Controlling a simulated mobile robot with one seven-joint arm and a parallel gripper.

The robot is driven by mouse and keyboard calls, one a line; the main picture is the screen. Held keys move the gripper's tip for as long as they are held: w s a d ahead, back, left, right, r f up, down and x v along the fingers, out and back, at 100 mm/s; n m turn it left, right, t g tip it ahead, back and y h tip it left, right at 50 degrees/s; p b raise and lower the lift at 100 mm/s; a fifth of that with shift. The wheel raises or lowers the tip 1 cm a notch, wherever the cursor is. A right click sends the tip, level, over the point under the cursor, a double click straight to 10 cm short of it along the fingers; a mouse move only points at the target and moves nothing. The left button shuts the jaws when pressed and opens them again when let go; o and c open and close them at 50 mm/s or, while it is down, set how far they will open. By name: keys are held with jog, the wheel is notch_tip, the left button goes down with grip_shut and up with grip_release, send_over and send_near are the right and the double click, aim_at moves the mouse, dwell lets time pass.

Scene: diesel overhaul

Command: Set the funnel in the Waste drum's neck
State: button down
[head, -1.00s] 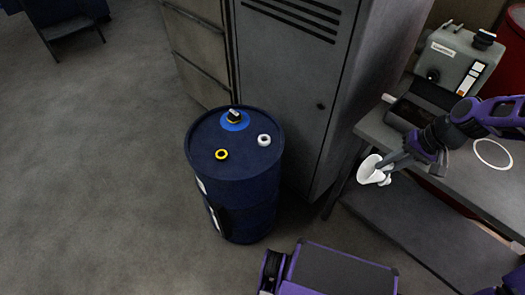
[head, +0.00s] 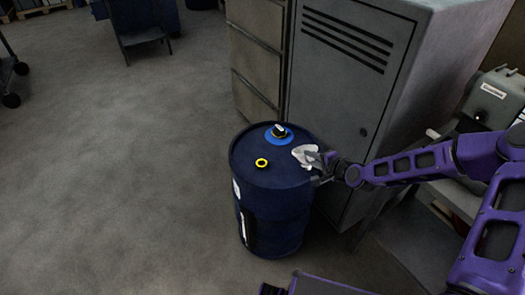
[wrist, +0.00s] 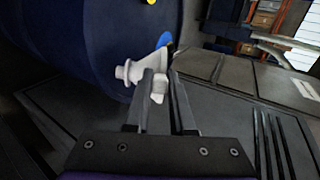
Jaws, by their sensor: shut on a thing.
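The dark blue drum (head: 276,200) stands upright on the floor. My gripper (head: 317,158) is shut on the white funnel (head: 303,153) at the right side of the drum's top. The wrist view shows the funnel (wrist: 134,72) tilted, its white grip part between my two fingers (wrist: 160,86), with the drum's side (wrist: 85,50) behind it. The white ring on the drum's top is hidden, apparently behind the funnel. I cannot tell whether the funnel touches the drum.
A grey locker (head: 345,95) stands close behind the drum, with drawers (head: 257,60) at its left. A grey machine (head: 495,105) stands at the right. The floor (head: 130,190) left of the drum is clear.

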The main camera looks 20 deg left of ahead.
jog(key=s+a+r+m+t+y, duration=0.1)
jog(key=s+a+t, duration=0.15)
jog(key=a, duration=0.55)
jog(key=s+a+r+m+t+y, duration=0.1)
jog(key=s+a+t, duration=0.1)
jog(key=a+t, duration=0.35)
jog(key=shift+w+a+f+g+b, duration=0.1)
jog(key=shift+a+f+g+b, duration=0.35)
jog(key=shift+f, duration=0.6)
jog(key=shift+w+a+f+g+b, duration=0.1)
jog(key=shift+a+f+g+b, duration=0.15)
jog(key=shift+f+b, duration=0.6)
jog(key=shift+w+a+f+g+b, duration=0.1)
jog(key=shift+a+f+g+b, duration=0.25)
jog(key=shift+f, duration=0.9)
jog(key=shift+s+d+f, duration=0.1)
jog(key=shift+s+f, duration=0.1)
jog(key=shift+f, duration=1)
jog(key=c, duration=0.7)
grip_release()
jog(key=p+v, duration=0.1)
jog(key=v, duration=1.6)
jog(key=shift+d+f, duration=0.1)
jog(key=shift+d, duration=0.15)
